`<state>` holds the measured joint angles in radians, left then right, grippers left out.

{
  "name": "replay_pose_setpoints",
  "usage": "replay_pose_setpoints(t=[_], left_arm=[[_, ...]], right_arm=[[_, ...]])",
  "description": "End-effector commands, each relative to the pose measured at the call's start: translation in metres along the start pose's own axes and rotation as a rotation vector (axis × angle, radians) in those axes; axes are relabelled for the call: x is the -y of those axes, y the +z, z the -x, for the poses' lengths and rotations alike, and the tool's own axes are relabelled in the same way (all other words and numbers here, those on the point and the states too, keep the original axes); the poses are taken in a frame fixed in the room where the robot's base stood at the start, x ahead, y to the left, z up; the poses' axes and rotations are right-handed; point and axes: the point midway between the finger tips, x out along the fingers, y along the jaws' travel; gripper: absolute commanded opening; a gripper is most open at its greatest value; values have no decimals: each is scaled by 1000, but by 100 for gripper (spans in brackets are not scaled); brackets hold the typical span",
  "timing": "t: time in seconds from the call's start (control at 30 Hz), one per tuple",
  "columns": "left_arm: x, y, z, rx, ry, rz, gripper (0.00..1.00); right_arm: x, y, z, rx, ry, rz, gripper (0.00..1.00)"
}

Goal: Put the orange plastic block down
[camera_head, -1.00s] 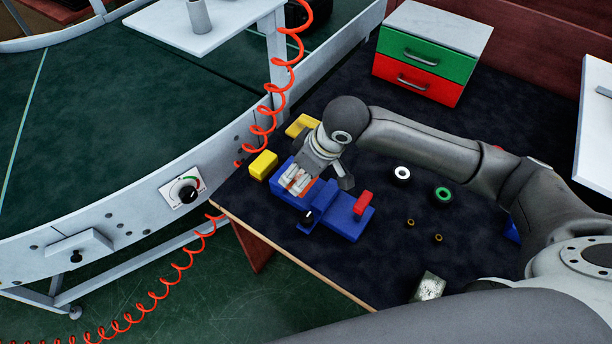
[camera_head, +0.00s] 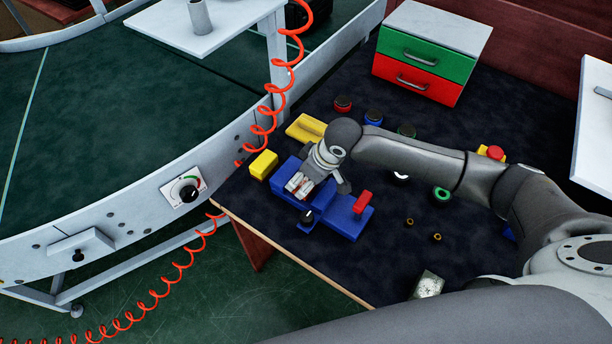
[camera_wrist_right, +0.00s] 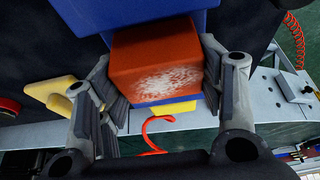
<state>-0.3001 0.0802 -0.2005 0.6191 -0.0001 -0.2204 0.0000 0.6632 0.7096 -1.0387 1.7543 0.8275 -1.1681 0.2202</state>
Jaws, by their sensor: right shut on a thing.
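The orange plastic block (camera_wrist_right: 155,62) shows between the fingers of my right gripper (camera_wrist_right: 163,80) in the right wrist view, with a worn white patch on its face. The gripper is shut on the block. Blue surfaces (camera_wrist_right: 130,15) show right behind and below the block in the wrist view; I cannot tell whether it touches them. My left gripper is not in view.
A yellow block (camera_head: 263,164) and a yellow piece (camera_head: 306,128) lie beside the fixture. A green and red drawer box (camera_head: 425,65) stands behind. An orange coiled hose (camera_head: 262,125) hangs at the table's left edge, beside the conveyor.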

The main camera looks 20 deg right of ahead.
Motion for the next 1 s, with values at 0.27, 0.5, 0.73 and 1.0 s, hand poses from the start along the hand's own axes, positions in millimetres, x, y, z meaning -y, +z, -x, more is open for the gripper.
replay_pose_setpoints(t=[0.27, 0.5, 0.73, 1.0], left_arm=[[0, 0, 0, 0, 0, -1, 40], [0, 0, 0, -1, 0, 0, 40], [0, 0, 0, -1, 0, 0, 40], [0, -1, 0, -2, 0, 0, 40]], right_arm=[[0, 1, -2, 0, 0, 0, 84], [0, 1, -2, 0, 0, 0, 84], [-1, 0, 10, -1, 1, -1, 84], [-1, -1, 61, -3, 2, 0, 84]])
